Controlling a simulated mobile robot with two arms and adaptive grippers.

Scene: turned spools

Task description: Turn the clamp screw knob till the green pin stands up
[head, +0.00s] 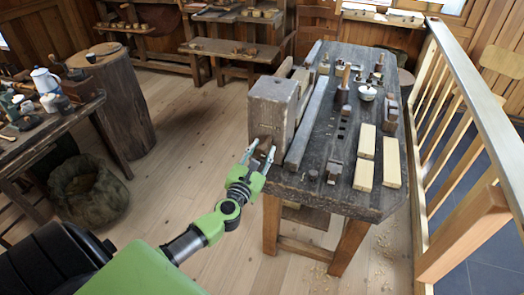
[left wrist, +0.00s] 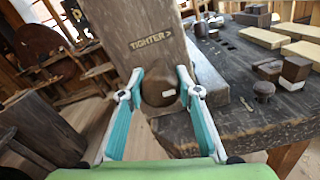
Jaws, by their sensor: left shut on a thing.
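The clamp is a thick upright wooden block (head: 273,104) at the left end of the workbench. In the left wrist view its face (left wrist: 140,20) carries the word "TIGHTER" with an arrow pointing right. The round dark wooden knob (left wrist: 156,86) is low on that face, with a small pale mark on its right side. My left gripper (left wrist: 160,92) is shut on the knob, one finger on each side; in the head view it (head: 261,156) reaches the block's front. I cannot make out a green pin in either view. My right gripper is not in view.
The workbench (head: 318,150) holds pale wood bars (head: 391,163), a small white pot (head: 367,92) and dark wooden pieces. A wooden railing (head: 470,90) runs along the right. A side table (head: 85,110) and a sack (head: 88,190) stand left. The floor between is clear.

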